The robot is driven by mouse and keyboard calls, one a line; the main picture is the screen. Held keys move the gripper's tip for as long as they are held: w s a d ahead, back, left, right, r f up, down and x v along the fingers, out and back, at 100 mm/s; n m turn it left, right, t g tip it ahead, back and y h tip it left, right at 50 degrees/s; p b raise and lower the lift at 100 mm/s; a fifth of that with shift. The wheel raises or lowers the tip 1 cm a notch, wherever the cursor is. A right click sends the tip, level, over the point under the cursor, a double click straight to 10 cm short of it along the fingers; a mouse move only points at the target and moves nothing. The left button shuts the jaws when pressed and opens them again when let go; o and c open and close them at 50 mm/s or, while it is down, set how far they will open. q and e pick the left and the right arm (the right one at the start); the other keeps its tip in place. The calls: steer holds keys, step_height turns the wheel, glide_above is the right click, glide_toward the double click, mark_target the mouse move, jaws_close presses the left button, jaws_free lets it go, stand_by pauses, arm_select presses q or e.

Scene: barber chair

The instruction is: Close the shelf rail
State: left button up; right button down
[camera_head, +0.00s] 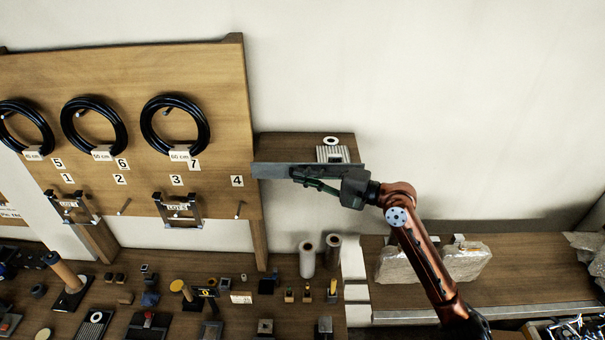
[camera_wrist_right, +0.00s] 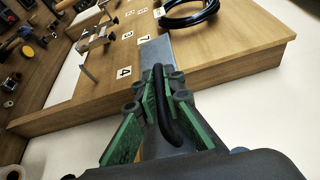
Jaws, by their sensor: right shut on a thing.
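The shelf rail (camera_head: 272,170) is a flat grey bar along the front of the small wooden shelf (camera_head: 287,147), right of the pegboard. In the right wrist view the rail (camera_wrist_right: 156,52) runs away past the fingertips toward the board. My right gripper (camera_head: 303,181) reaches in from the right, in front of the rail, and is shut on it. In the right wrist view its green fingers (camera_wrist_right: 160,92) close around a dark bar at the rail; the exact contact is partly hidden. My left gripper is in neither view.
A striped block (camera_head: 332,154) and a white ring (camera_head: 330,140) are on the shelf. The wooden pegboard (camera_head: 140,70) holds black cable coils. Below, the bench (camera_head: 275,325) is crowded with small parts and cylinders. The wall to the right is clear.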

steer(key=shift+w+r+m+h, duration=0.2)
steer(key=shift+w+m+h, duration=0.1)
steer(key=shift+m, duration=0.2)
steer(key=c, duration=2)
jaws_free()
steer(key=shift+c, duration=0.2)
steer(key=shift+s+d, duration=0.1)
steer(key=shift+d, duration=0.05)
steer(key=v, duration=1.1)
steer(key=shift+d, duration=0.4)
